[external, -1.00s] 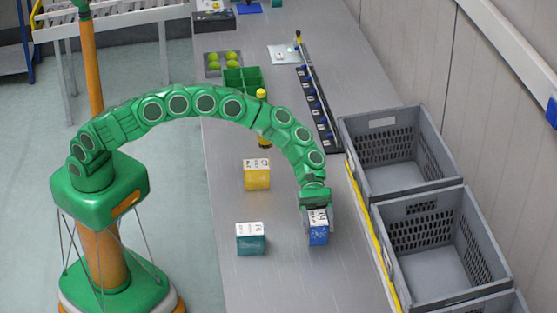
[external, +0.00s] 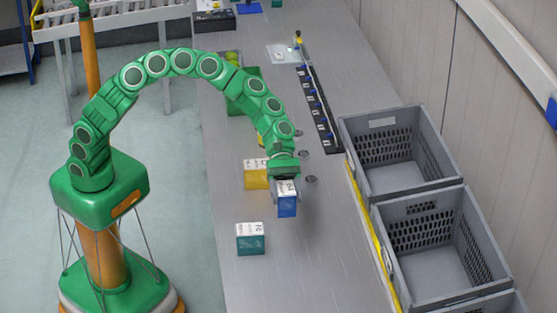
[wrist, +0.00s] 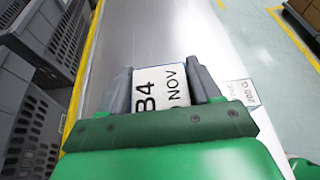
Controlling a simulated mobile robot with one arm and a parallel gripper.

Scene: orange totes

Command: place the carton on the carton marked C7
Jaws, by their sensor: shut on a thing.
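My gripper (external: 285,182) is shut on a blue carton (external: 287,208) with a white top. In the wrist view the carton's top (wrist: 160,88) reads B4 NOV between my gripper's two fingers (wrist: 163,93). The carton appears raised above the table. A yellow carton (external: 255,180) with a white top stands just behind and left of it, partly hidden by my gripper. A teal carton (external: 251,244) with a white top stands nearer the front. Neither table carton's mark can be read surely. A white labelled top (wrist: 241,92) shows right of my gripper in the wrist view.
Grey crates (external: 441,245) line the table's right side. A black strip with several blue items (external: 318,109) lies farther back, with a green tray (external: 247,92) left of it. The table (external: 320,260) is bare to the front right.

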